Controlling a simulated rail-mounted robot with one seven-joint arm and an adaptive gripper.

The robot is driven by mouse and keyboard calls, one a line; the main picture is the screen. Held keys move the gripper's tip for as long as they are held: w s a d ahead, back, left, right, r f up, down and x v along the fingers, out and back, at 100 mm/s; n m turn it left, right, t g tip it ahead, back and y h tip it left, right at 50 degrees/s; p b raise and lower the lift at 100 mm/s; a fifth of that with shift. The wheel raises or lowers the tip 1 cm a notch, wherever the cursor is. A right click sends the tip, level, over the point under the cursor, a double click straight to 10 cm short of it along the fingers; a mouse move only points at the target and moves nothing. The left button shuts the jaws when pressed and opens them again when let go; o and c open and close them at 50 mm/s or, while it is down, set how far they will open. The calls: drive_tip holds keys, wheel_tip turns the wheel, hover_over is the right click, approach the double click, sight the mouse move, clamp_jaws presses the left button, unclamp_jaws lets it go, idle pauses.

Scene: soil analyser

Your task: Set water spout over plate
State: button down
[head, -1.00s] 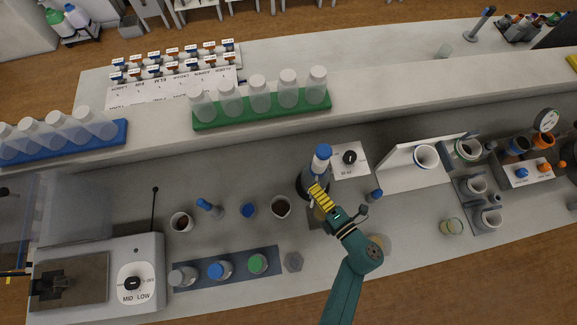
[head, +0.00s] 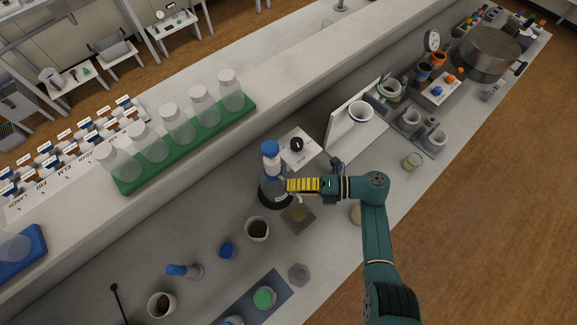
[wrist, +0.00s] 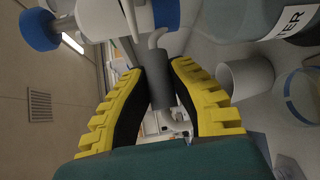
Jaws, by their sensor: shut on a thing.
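The water bottle (head: 273,189) is dark and has a blue-and-white top (head: 270,155). In the wrist view its label, ending in "TER" (wrist: 295,20), shows at the upper right. My gripper (head: 290,185) has yellow fingers and reaches in from the right, beside the bottle. In the wrist view my gripper (wrist: 160,85) is shut on a grey cylindrical piece of the water spout (wrist: 161,88), with a bent tube at its end. A dark square plate (head: 300,223) with a yellowish patch lies just below my gripper, partly covered. Whether the spout's outlet is above it I cannot tell.
A dark-filled cup (head: 257,229), a blue cap (head: 227,250) and a grey hexagonal piece (head: 298,274) stand nearby. A dial panel (head: 300,150) is behind the bottle. A green rack (head: 185,150) of clear bottles is on the shelf.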

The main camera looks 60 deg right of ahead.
drive_tip(key=shift+f, duration=0.1)
drive_tip(key=c, duration=0.9)
unclamp_jaws()
drive_tip(key=shift+w, duration=0.1)
drive_tip(key=v, duration=1.2)
